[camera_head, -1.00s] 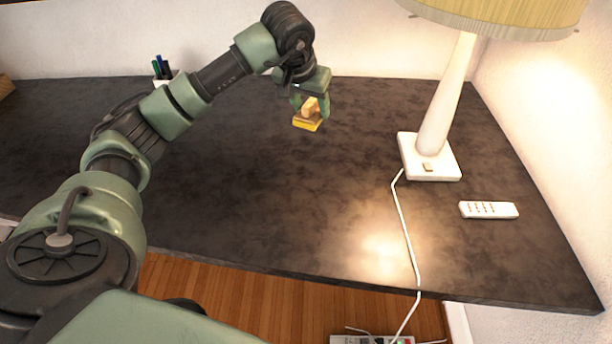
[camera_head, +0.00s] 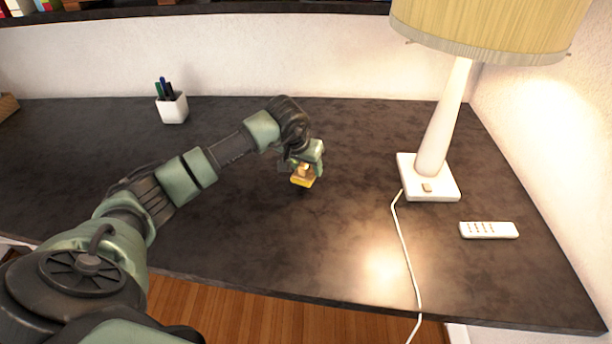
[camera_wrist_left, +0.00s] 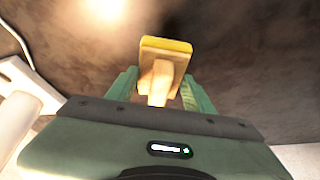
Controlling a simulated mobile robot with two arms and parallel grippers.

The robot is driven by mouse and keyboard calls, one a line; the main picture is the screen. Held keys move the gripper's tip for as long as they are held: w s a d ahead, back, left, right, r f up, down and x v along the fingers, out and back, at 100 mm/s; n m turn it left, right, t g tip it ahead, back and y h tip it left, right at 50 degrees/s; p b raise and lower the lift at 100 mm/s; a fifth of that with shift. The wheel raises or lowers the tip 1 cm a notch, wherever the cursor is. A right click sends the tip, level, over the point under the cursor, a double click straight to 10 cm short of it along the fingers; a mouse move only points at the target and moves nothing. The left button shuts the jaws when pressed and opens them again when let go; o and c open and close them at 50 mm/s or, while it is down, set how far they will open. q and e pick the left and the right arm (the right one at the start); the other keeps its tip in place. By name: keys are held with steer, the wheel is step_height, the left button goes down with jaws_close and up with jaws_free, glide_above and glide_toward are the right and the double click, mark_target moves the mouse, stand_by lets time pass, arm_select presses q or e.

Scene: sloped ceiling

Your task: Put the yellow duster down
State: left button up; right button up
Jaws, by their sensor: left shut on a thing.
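The yellow duster (camera_head: 302,181) has a yellow pad and a light wooden handle. My left gripper (camera_head: 305,170) is shut on its handle, above the dark desk (camera_head: 240,220) near its middle. In the left wrist view the duster (camera_wrist_left: 165,48) sticks out beyond the two green fingers of my left gripper (camera_wrist_left: 160,92), pad outermost. A small dark shadow lies close under the duster in the head view; I cannot tell whether the pad touches the desk. My right gripper is not in view.
A white lamp (camera_head: 430,178) stands on the right, its cord running over the desk's front edge. A white remote (camera_head: 489,230) lies right of it. A white pen cup (camera_head: 173,108) stands at the back left. The desk around the duster is clear.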

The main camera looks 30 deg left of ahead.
mark_target(306, 177)
arm_select(q)
step_height(306, 177, down, 4)
steer(key=shift+f+p, duration=0.1)
steer(key=shift+p, duration=0.2)
steer(key=shift+f, duration=0.15)
steer(key=o, duration=1.4)
steer(key=shift+o, duration=0.2)
steer(key=shift+r, duration=0.3)
steer(key=b+v, duration=0.1)
steer(key=v, duration=1)
steer(key=shift+s+r, duration=0.2)
steer(key=shift+r, duration=0.2)
